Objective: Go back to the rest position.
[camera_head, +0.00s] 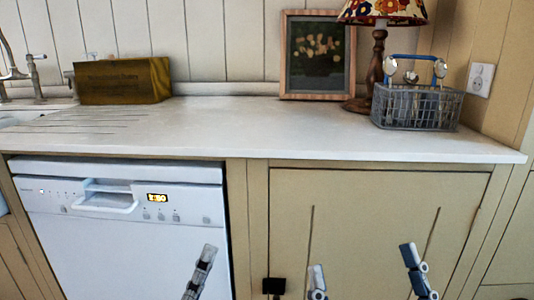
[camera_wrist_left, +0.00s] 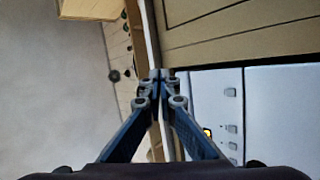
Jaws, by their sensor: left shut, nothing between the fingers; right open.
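My left gripper (camera_head: 203,268) is low in the head view, in front of the right part of the white dishwasher. It is shut and empty; the left wrist view shows its two fingertips (camera_wrist_left: 161,78) together with nothing between them. My right gripper (camera_head: 362,260) is at the bottom of the head view, in front of the beige cupboard door. Its two fingers stand wide apart with nothing between them. Both grippers appear below the countertop edge. My arms behind the grippers are mostly out of the head view.
The white dishwasher (camera_head: 120,245) is closed beside the cupboard door (camera_head: 375,195). On the white countertop (camera_head: 240,125) are a wooden box (camera_head: 122,80), a framed picture (camera_head: 318,55), a lamp (camera_head: 376,60) and a wire basket (camera_head: 418,108). The countertop's middle is clear.

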